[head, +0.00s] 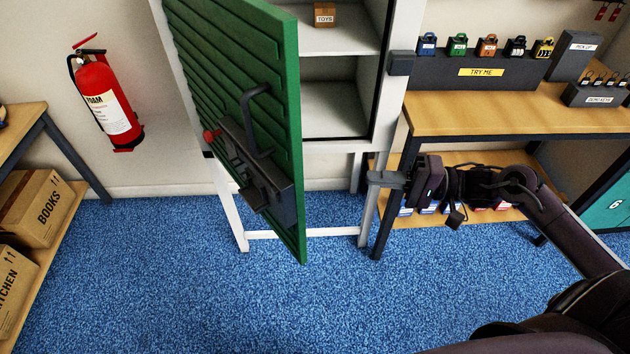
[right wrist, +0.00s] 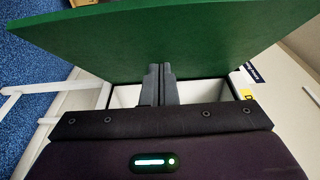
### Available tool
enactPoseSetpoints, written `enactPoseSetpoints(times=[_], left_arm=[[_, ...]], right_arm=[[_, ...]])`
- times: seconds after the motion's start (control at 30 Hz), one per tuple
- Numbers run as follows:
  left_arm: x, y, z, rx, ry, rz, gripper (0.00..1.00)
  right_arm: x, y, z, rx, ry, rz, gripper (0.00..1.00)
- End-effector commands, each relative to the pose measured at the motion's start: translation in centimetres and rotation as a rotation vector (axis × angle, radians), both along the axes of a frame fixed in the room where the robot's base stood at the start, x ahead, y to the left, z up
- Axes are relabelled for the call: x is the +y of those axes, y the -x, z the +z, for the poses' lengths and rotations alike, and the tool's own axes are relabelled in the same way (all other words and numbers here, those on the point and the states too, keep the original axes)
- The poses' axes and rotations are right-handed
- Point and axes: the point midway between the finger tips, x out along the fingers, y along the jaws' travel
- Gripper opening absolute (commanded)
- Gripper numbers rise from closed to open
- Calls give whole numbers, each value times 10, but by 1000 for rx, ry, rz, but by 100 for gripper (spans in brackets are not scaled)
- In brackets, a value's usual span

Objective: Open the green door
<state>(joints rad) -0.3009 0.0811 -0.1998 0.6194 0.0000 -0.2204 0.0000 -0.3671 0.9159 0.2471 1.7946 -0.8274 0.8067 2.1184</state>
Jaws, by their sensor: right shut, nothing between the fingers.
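The green door (head: 235,75) stands swung wide open at the left side of a white cabinet (head: 340,95). Its slatted face is turned to the left and carries a dark curved handle (head: 256,115) and a dark latch box (head: 262,175) with a red knob (head: 211,137). My right gripper (head: 374,178) is shut and empty, to the right of the door's free edge and below the cabinet opening, apart from the door in the head view. In the right wrist view, the shut fingers (right wrist: 158,72) point towards the plain green door (right wrist: 180,35). My left gripper is out of view.
A small carton labelled TOYS (head: 325,14) sits on a cabinet shelf. A wooden bench (head: 500,113) with padlocks on a TRY ME stand (head: 480,72) is at the right. A fire extinguisher (head: 105,100) hangs at the left. The blue carpet (head: 200,290) in front is clear.

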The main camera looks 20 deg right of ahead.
Motion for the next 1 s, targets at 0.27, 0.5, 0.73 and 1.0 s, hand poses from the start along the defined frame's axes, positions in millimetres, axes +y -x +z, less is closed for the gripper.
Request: enactPoseSetpoints(times=[0.27, 0.5, 0.73, 1.0], left_arm=[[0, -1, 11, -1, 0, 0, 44], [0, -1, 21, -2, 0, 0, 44], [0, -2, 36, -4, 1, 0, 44], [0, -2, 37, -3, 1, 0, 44]], right_arm=[[42, -22, 4, -6, -3, -1, 0], [88, -45, 4, -6, -3, -2, 0], [116, -33, 2, -1, 0, -3, 0], [124, -30, -1, -3, 0, -5, 0]])
